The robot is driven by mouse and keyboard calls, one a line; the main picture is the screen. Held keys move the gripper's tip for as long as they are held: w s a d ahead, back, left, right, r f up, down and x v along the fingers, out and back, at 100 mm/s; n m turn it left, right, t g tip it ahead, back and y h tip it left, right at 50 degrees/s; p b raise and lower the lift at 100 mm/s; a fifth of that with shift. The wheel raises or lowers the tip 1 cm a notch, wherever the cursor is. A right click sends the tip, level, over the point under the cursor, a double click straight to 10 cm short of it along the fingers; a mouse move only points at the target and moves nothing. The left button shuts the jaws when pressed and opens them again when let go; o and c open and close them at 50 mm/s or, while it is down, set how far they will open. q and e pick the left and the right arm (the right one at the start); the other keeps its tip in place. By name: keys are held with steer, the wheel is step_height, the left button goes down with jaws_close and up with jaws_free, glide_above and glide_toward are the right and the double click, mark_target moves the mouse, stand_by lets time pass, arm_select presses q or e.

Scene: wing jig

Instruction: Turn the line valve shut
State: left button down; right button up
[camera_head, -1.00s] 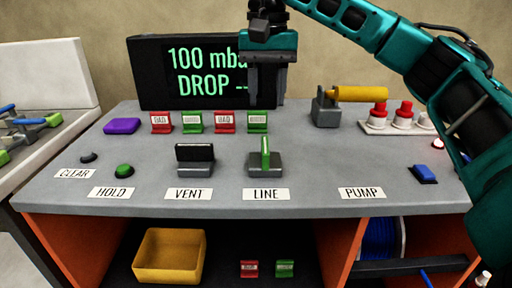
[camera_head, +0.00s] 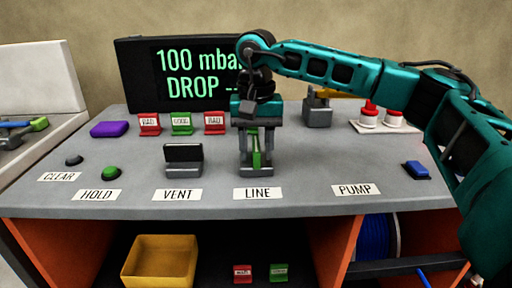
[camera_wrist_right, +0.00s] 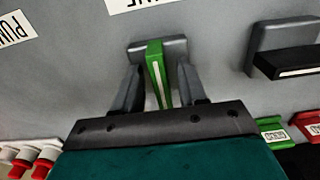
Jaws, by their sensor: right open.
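The line valve has a green handle (camera_head: 256,155) on a grey block (camera_head: 246,169), behind the LINE label (camera_head: 257,194). Its handle points toward the back, in line with the viewing direction. My right gripper (camera_head: 257,160) is lowered over the valve, with one finger on each side of the handle. In the right wrist view the green handle (camera_wrist_right: 156,72) stands between the two open fingers (camera_wrist_right: 160,88), with gaps on both sides. The gripper hides part of the valve in the head view. My left gripper is not in view.
The vent valve (camera_head: 183,160) with a black handle stands left of the line valve. Red and green tags (camera_head: 181,124) stand behind. The display (camera_head: 185,72) reads 100 mbar and DROP. A blue button (camera_head: 416,169) and the pump (camera_head: 318,110) are to the right.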

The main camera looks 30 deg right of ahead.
jaws_close()
